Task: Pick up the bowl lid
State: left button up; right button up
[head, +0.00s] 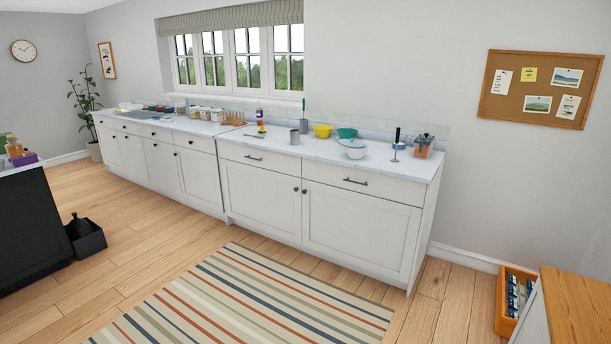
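A white rounded thing (355,152) sits on the right part of the long white counter (270,142). Its pale top looks like a lid, but it is too small to tell whether that is a separate bowl lid. A yellow bowl (322,131) and a teal bowl (347,133) stand just behind and to the left of it. Neither of my grippers is in view, and the counter is across the room from me.
A striped rug (250,300) lies on open wooden floor before the counter. A dark island (30,225) stands at left with a black bin (86,238) beside it. A wooden-topped cabinet (580,300) and an orange crate (503,300) are at lower right.

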aim_at(351, 143)
jog(key=i+l+z, duration=0.1)
jog(key=i+z, duration=0.15)
jog(key=i, duration=1)
jog(key=i+j+z, duration=0.1)
jog(key=i+z, duration=0.2)
jog(key=i, duration=1)
